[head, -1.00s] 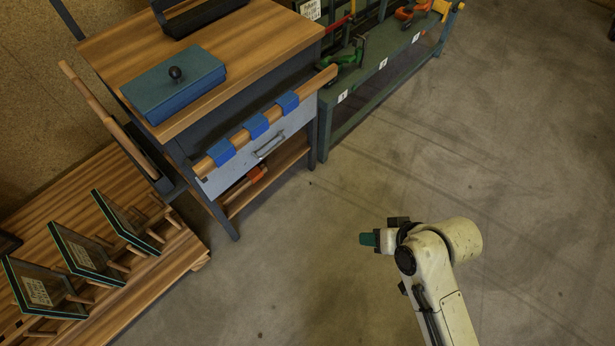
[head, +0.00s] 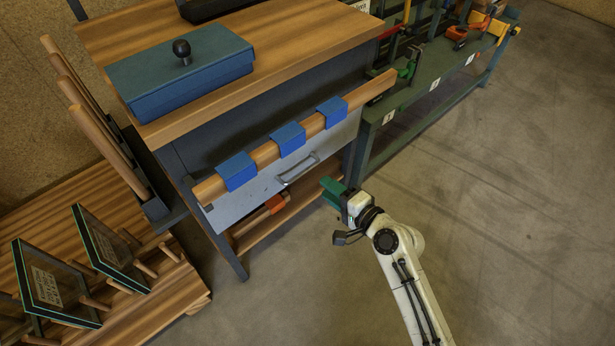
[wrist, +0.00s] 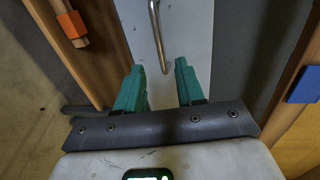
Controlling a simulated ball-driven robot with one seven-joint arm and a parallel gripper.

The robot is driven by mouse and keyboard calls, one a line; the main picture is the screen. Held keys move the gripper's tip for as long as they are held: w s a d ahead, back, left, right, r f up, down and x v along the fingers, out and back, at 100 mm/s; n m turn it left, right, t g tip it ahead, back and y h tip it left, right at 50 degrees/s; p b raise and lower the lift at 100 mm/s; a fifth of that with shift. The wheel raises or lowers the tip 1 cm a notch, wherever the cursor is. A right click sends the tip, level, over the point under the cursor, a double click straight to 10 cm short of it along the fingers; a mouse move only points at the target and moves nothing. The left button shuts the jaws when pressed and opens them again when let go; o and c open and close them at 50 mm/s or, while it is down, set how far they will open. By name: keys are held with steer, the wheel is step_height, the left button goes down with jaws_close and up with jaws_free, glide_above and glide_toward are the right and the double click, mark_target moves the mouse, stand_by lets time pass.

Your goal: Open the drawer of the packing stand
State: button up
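The packing stand (head: 350,62) has a wooden top and a dark frame, at the upper middle of the head view. Its grey drawer front (head: 240,205) carries a metal bar handle (head: 298,168) and looks shut. My gripper (head: 330,190) is in front of the drawer, to the right of and below the handle in the head view. In the wrist view its two green fingers (wrist: 160,82) are apart with nothing between them. The handle (wrist: 157,35) is ahead of the fingertips there, not touching them.
A wooden rail (head: 262,155) with blue pads (head: 288,137) runs just above the drawer. An orange object (head: 275,203) lies on the lower shelf. A blue box (head: 190,75) sits on top. Glass frames (head: 105,248) stand at left. Floor at right is clear.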

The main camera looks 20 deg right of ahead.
steer(key=b+x, duration=0.2)
steer(key=x, duration=0.6)
steer(key=shift+w, duration=0.3)
steer(key=shift+a, duration=0.15)
jaws_close()
steer(key=shift+f, duration=0.1)
